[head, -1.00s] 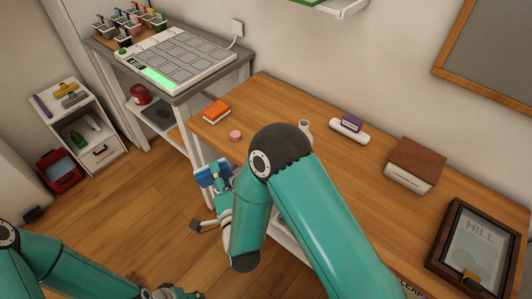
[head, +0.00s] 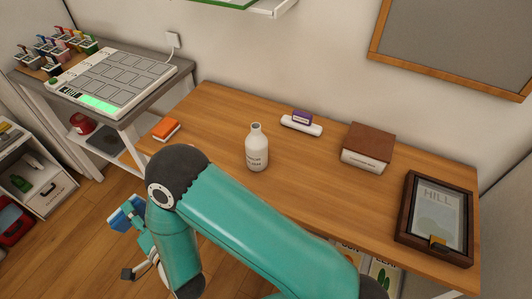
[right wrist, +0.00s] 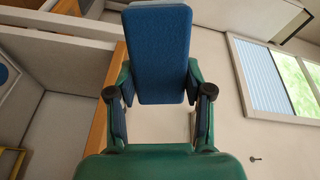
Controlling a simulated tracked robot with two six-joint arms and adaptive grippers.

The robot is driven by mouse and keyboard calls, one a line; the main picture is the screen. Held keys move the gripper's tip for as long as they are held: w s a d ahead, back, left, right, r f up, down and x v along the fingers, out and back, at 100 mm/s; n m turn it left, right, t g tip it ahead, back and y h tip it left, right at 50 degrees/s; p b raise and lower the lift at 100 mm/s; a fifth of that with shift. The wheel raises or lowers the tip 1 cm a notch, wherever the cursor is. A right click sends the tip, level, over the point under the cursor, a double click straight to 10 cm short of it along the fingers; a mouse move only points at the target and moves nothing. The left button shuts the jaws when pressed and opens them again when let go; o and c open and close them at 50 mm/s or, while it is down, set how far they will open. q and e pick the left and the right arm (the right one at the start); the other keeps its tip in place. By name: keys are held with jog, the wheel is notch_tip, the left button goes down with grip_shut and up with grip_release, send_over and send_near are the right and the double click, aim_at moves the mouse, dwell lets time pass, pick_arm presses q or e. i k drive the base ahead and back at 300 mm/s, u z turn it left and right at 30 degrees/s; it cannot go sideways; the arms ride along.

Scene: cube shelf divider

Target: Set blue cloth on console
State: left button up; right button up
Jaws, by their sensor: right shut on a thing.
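The blue cloth (head: 124,212) is a small folded blue block. My right gripper (head: 138,226) is shut on it and holds it up in front of the left end of the wooden desk. In the right wrist view the cloth (right wrist: 157,50) stands up between the two fingers. A flat pale console (head: 125,75) with a grid of panels and a lit green strip sits on a grey-topped stand at the upper left, apart from the cloth. My left gripper is out of view.
The wooden desk (head: 330,190) carries an orange block (head: 167,129), a white bottle (head: 257,148), a brown-topped box (head: 368,147) and a framed picture (head: 436,217). Several small coloured items (head: 52,48) stand behind the console. A shelf (head: 255,5) hangs above the desk.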

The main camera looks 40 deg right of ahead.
aim_at(324, 196)
jog(key=z, duration=0.2)
jog(key=k, duration=0.95)
jog(key=z, duration=0.5)
